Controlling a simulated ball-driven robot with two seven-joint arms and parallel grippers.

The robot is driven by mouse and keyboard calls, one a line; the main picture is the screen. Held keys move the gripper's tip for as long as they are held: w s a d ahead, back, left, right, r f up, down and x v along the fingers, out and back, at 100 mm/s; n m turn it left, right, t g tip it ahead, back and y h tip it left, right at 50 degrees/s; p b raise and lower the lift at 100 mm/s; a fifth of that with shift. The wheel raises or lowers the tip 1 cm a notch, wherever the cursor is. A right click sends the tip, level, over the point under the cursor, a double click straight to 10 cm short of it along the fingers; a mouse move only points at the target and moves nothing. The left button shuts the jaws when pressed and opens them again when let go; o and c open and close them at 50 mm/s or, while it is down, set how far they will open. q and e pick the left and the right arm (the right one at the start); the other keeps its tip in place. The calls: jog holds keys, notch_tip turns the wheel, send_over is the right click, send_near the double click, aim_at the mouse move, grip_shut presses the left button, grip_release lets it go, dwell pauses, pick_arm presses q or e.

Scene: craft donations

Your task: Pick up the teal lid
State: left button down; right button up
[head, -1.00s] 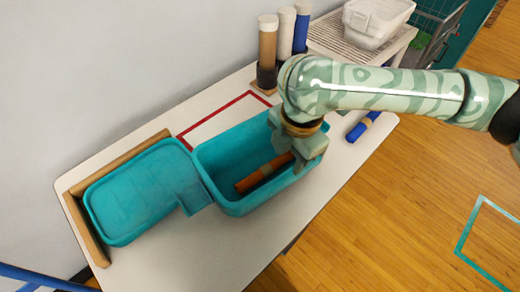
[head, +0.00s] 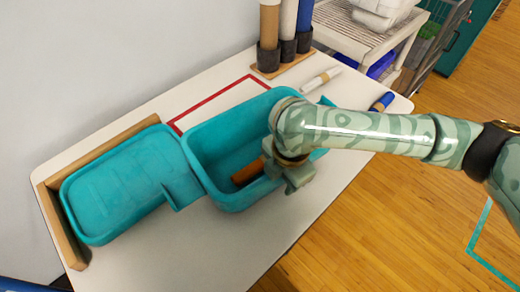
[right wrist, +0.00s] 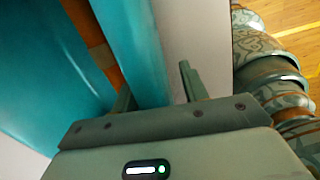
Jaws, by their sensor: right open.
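The teal lid (head: 115,190) lies flat at the left of the white table, inside a wooden corner rail. Its tab reaches to the left side of an open teal bin (head: 205,150). An orange-brown roll (head: 247,172) lies inside the bin, partly hidden by my gripper. My right gripper (head: 287,180) is at the bin's near right wall, well right of the lid. In the right wrist view its jaws (right wrist: 157,88) are open, with the bin wall (right wrist: 140,45) appearing between the fingers; contact cannot be told. The lid cannot be made out there. My left gripper is out of view.
The wooden rail (head: 50,225) borders the lid's left and back sides. Several tall tubes (head: 269,30) stand in a holder at the back. A whitish roll (head: 320,80) and a blue roll (head: 382,102) lie at the right. The table front is clear.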

jog(key=shift+r, duration=0.1)
grip_shut()
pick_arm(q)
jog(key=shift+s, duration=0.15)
